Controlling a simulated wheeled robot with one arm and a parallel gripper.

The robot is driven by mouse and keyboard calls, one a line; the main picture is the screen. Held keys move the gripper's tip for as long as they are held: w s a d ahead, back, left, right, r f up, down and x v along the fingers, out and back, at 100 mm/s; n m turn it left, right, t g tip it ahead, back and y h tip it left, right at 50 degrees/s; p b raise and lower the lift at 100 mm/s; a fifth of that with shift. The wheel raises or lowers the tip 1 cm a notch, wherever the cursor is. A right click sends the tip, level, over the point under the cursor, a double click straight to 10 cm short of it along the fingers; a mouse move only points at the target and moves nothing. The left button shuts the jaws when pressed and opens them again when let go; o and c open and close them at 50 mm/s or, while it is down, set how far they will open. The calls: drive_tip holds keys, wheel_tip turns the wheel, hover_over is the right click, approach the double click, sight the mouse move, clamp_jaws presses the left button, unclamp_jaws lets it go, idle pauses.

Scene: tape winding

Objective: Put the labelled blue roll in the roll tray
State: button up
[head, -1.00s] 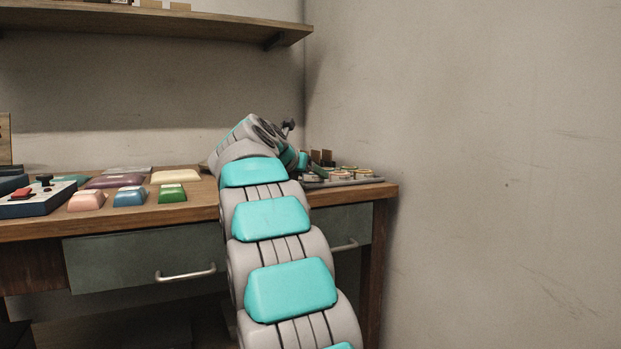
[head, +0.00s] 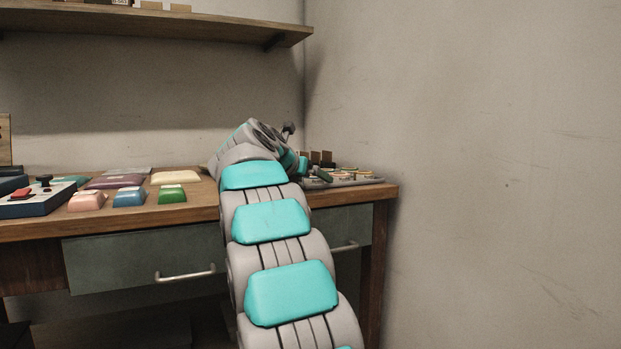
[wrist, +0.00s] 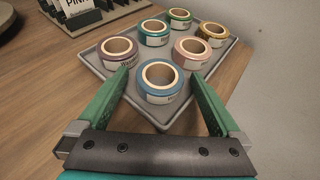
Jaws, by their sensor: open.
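The blue roll (wrist: 161,82), with a white label on its side, stands in the near corner of the grey roll tray (wrist: 105,69) in the wrist view. My gripper (wrist: 158,76) is open, its green fingers on either side of the blue roll with visible gaps. No roll is held. In the head view the tray (head: 345,183) lies at the right end of the bench, and my arm hides part of that area.
Purple (wrist: 118,53), pink (wrist: 191,53), teal (wrist: 154,32), green (wrist: 179,19) and yellow (wrist: 213,34) rolls share the tray. A dark rack with cards (wrist: 80,12) stands beside it. The wall (head: 480,150) is close on the right.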

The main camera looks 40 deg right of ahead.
drive_tip(key=shift+r, duration=0.15)
drive_tip(key=shift+a+r, duration=0.1)
drive_tip(key=shift+a, duration=0.1)
drive_tip(key=v, duration=1.1)
drive_tip(key=shift+s+a+r, duration=0.15)
drive_tip(key=shift+a, duration=0.05)
